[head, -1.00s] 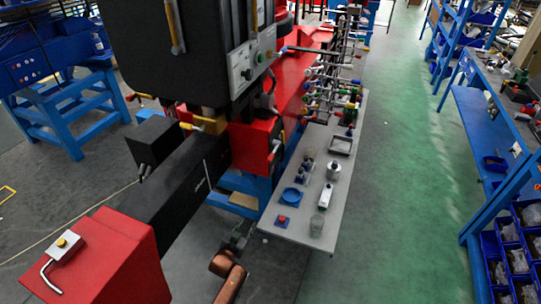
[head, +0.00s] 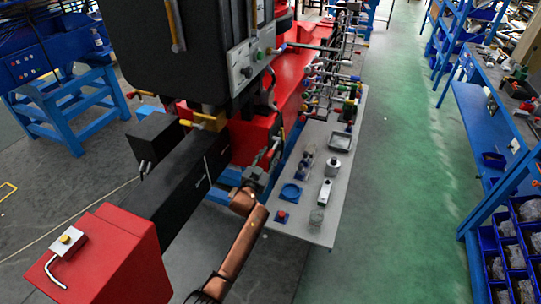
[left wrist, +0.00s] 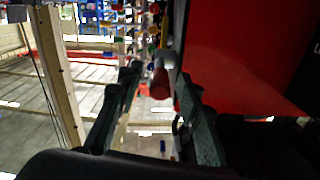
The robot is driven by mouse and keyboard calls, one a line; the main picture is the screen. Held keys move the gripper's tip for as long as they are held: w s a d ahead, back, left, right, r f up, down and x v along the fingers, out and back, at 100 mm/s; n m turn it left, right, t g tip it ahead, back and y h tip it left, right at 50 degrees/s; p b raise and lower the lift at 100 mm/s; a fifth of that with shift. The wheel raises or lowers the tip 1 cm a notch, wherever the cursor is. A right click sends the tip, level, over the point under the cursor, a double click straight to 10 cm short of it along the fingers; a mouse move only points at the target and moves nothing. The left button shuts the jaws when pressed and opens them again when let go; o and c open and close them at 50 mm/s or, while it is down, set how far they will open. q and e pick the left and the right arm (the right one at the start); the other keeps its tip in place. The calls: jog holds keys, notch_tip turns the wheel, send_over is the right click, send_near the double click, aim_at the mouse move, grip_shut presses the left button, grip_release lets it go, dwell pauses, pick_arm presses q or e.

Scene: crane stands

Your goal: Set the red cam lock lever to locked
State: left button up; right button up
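The red cam lock lever shows in the left wrist view as a red cylindrical grip (left wrist: 160,84) on a pale metal stem, pointing toward the camera. My left gripper (left wrist: 157,90) is open, with one dark finger on each side of the red grip's line in that view; I see no finger closed on it. In the head view my left gripper (head: 262,163) is beside the red machine housing (head: 247,138), at the near left edge of the grey table. My right gripper is not in view.
The grey table (head: 325,205) holds a blue dish (head: 291,192), a red button box (head: 282,216), bottles and a tray. A rack of coloured levers (head: 330,85) stands behind. A black beam (head: 185,185) lies left of my arm. The green floor at right is clear.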

pick_arm(q)
jog(key=shift+w+d, duration=0.15)
jog(key=shift+w, duration=0.4)
grip_shut()
dwell(0.4)
